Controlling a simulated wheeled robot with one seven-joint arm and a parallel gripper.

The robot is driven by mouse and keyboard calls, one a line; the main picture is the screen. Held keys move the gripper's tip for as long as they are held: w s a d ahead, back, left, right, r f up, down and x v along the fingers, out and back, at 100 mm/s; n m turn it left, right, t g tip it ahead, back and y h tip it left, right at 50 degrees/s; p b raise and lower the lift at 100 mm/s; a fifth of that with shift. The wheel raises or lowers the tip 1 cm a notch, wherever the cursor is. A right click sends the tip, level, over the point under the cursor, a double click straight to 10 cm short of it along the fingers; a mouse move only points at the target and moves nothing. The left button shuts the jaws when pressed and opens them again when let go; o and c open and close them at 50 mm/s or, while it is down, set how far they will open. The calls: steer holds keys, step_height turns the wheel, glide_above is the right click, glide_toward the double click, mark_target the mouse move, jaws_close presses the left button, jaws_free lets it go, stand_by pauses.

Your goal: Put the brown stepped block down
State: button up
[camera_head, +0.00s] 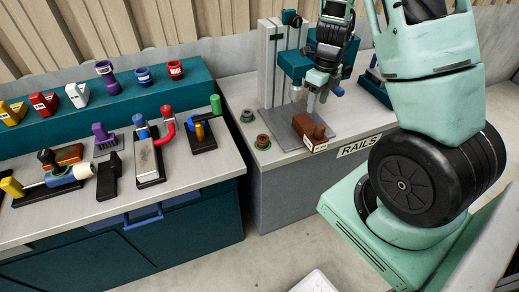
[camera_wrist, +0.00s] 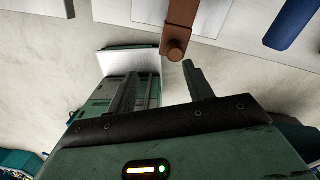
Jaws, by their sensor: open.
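The brown stepped block (camera_head: 310,130) rests on a grey plate (camera_head: 325,122) at the front of the right-hand bench, above the RAILS label. It has a white tag on its side. In the wrist view, the brown block (camera_wrist: 180,22) with a round knob lies beyond the fingertips, at the top of the picture, and is not between them. My gripper (camera_head: 318,97) is above and behind the block, apart from it. In the wrist view, my gripper (camera_wrist: 160,85) has its two dark fingers spread with nothing held between them.
A grey column machine (camera_head: 272,65) stands behind the block. Two small round parts, green-rimmed (camera_head: 247,116) and brown (camera_head: 263,141), sit left of it. The left bench (camera_head: 205,175) carries several coloured tools and fixtures. Some bare bench top lies left of the plate.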

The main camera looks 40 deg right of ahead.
steer(key=s+a+r+n+y, duration=0.1)
steer(key=a+r+n, duration=0.3)
steer(key=a+n, duration=0.75)
steer(key=s+a+r+n+y, duration=0.1)
steer(key=a+r+n, duration=0.3)
steer(key=a+n, duration=0.7)
steer(key=s+a+r+n+h, duration=0.1)
steer(key=s+a+r+n, duration=0.1)
steer(key=s+a+n, duration=0.5)
steer(key=s+a+r+n, duration=0.3)
steer(key=s+a+n, duration=0.5)
steer(key=n, duration=0.4)
steer(key=shift+s+a+h, duration=0.3)
steer(key=shift+s+h, duration=0.1)
steer(key=shift+s, duration=0.1)
steer(key=shift+f+b, duration=0.7)
steer(key=shift+b, duration=0.05)
